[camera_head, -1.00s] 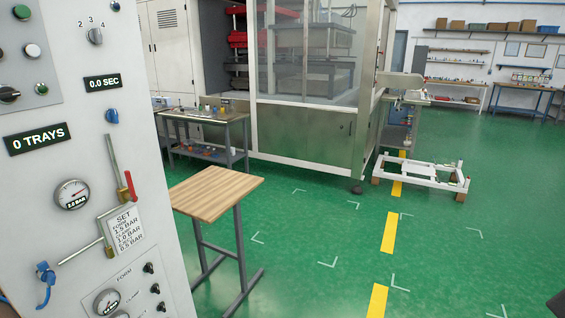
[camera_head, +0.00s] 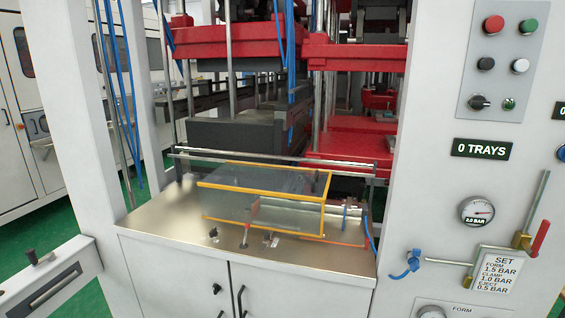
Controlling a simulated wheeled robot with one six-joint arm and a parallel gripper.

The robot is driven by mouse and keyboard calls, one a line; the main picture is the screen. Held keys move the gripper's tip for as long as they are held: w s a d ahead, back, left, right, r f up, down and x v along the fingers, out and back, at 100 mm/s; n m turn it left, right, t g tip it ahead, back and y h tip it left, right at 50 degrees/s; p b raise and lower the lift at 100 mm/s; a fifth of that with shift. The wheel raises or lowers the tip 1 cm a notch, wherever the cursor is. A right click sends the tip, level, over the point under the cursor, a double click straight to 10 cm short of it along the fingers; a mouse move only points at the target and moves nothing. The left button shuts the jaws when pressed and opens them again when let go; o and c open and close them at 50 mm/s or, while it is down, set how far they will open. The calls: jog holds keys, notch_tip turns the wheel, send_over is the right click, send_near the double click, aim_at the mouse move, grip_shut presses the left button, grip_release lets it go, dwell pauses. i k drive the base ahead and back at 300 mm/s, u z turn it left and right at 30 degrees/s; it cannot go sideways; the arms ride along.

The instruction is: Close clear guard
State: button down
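The clear guard (camera_head: 255,208) is a see-through box-like cover with yellow edges. It stands on the bare metal worktop of the forming machine, left of the control panel, in the head view. My gripper is not in view.
The metal worktop (camera_head: 150,222) has small dark fittings in front of the guard. A metal rail (camera_head: 215,154) runs behind it, below red platens (camera_head: 350,145). White posts stand on both sides. The control panel (camera_head: 490,150) has a red-handled lever (camera_head: 540,236).

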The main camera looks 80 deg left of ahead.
aim_at(315, 178)
jog(key=u, duration=3)
jog(key=i, duration=2.2)
jog(key=u, duration=0.25)
